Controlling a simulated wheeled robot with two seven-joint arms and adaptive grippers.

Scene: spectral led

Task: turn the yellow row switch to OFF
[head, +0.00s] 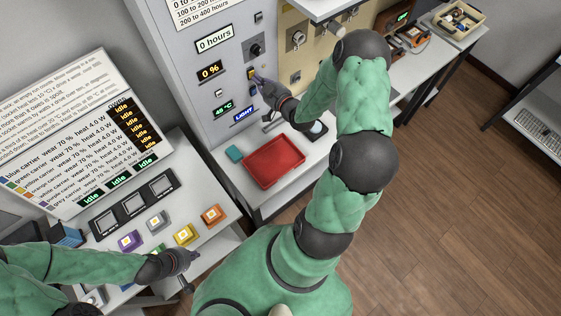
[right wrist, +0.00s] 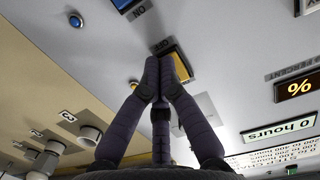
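The yellow row switch (head: 251,73) is on the grey upright panel in the head view. My right gripper (head: 257,80) is at the panel by this switch. In the right wrist view its fingers (right wrist: 158,64) are drawn together with nothing visible between them. I cannot tell whether they touch the switch. My left gripper (head: 191,257) hangs over the lower left desk, near the button boxes; its finger opening is unclear.
A red tray (head: 274,162) stands on the shelf under the panel. Coloured button boxes, including a yellow one (head: 186,234), stand on the left desk. The wooden floor at right is clear.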

